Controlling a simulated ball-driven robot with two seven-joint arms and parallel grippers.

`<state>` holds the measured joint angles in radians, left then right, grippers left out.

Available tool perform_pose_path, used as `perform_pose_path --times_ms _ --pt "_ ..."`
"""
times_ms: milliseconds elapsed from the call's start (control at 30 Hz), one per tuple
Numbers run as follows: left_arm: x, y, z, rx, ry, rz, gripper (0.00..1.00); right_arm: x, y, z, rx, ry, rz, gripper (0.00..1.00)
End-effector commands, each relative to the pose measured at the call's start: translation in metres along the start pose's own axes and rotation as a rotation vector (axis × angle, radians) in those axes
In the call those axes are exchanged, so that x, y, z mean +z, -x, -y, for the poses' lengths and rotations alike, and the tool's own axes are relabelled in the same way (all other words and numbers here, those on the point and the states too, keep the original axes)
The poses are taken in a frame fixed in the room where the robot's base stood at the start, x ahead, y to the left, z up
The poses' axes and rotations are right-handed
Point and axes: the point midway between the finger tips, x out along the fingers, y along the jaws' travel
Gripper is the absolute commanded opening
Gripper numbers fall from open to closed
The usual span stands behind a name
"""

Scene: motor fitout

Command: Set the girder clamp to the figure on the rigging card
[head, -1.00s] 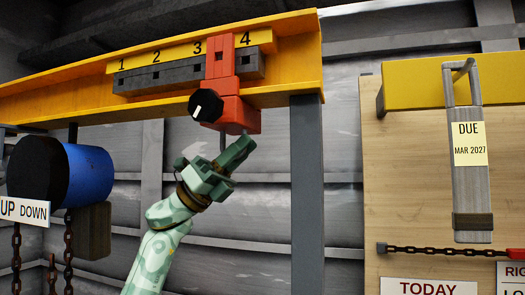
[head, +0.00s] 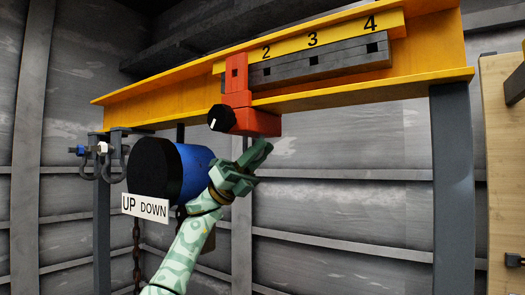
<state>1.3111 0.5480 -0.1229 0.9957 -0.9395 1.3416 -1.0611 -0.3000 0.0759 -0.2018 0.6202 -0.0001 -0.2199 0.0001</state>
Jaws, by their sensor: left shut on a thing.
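The red girder clamp (head: 238,102) hangs on the yellow girder (head: 355,96), at the left end of the dark slotted bar (head: 325,60). The yellow number strip (head: 340,32) shows 2, 3 and 4; the clamp stands left of 2, and no 1 is visible. A black knob (head: 222,118) with a white mark is on the clamp's lower front. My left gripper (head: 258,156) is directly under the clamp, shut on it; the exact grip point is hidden. The rigging card and my right gripper are not in view.
A blue and black hoist (head: 185,172) with an UP DOWN sign (head: 145,207) hangs close left of my arm. Shackles (head: 102,150) hang at the girder's left end. A grey post (head: 452,180) and a wooden board (head: 505,160) stand at right.

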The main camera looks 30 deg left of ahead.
Motion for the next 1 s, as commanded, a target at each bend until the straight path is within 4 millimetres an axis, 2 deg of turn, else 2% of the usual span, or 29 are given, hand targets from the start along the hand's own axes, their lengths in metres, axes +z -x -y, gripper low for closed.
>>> perform_pose_path --times_ms 300,333,367,1000 --pt "0.0011 0.0000 -0.0010 0.007 -0.005 0.000 0.00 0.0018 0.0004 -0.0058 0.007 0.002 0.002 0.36" --pt "0.0011 0.0000 -0.0009 0.007 -0.005 0.000 0.25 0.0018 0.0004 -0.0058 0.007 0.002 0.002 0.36" --pt "0.0010 0.0000 -0.0009 0.007 -0.005 0.000 0.33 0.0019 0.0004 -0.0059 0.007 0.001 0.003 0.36" --pt "-0.0050 -0.0036 -0.0003 0.001 -0.002 -0.002 0.33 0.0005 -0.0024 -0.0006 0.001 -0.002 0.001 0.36"
